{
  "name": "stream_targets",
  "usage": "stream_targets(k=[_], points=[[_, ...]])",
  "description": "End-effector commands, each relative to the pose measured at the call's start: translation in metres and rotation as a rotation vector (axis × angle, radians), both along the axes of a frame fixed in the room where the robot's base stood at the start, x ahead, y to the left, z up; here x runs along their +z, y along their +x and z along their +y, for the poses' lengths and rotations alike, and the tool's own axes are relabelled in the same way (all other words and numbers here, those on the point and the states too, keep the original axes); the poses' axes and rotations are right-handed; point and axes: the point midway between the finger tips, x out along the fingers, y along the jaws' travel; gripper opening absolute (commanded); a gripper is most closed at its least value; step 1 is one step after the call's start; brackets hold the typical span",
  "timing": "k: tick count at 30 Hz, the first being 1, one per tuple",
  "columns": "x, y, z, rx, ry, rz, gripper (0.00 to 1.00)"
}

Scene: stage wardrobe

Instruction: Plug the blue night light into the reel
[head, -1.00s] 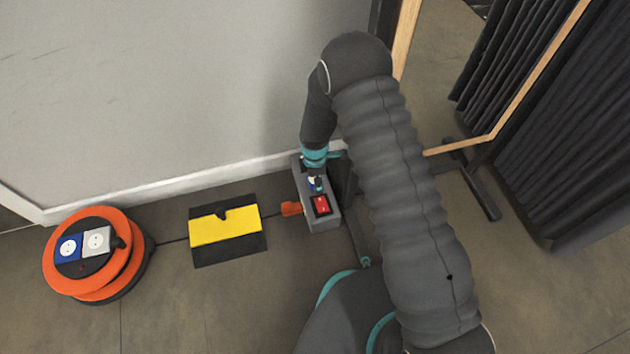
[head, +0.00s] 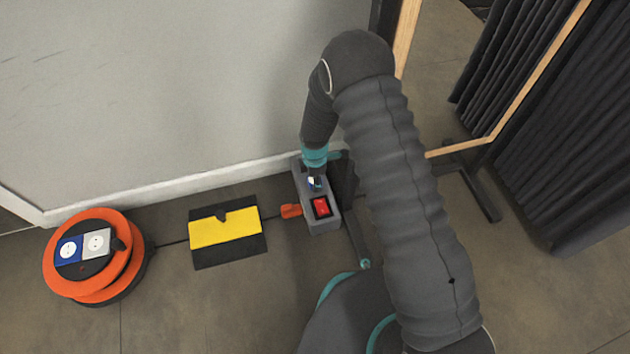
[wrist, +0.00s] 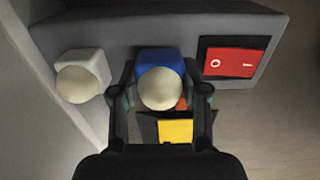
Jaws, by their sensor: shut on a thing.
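The blue night light (wrist: 148,62), a blue block with a cream dome, sits between the two fingers of my gripper (wrist: 162,88) in the wrist view. The fingers are shut on its sides. It is at the grey power strip (wrist: 120,32), between a white night light (wrist: 82,76) and the red switch; I cannot tell if it is seated or slightly raised. In the head view my gripper mostly hides it. The orange reel (head: 88,220) stands on the floor at far left, with a blue socket (head: 68,250) and a light grey socket (head: 97,243) on top.
The red switch (head: 321,207) is at the strip's near end, beside an orange plug (head: 291,211). A yellow and black cable cover (head: 226,233) lies between strip and reel. The wall (head: 150,90) runs behind. A dark curtain rack (head: 570,150) stands at right.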

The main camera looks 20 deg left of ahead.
Motion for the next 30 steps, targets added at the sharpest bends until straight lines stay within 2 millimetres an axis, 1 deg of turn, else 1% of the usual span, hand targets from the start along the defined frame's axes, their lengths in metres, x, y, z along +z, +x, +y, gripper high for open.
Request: stream_targets(k=[5,12,15,18,21,24,30], points=[[0.031,0.001,0.001,0.000,0.002,-0.003,0.14],[0.092,0.001,0.001,0.000,0.003,-0.004,0.14],[0.116,0.001,0.001,0.000,0.003,-0.004,0.14],[0.136,0.001,0.001,0.000,0.002,-0.003,0.14],[0.151,0.000,0.000,0.000,0.002,-0.003,0.14],[0.161,0.000,0.000,0.000,0.000,0.000,0.14],[0.169,0.000,0.000,0.000,0.000,0.000,0.14]])
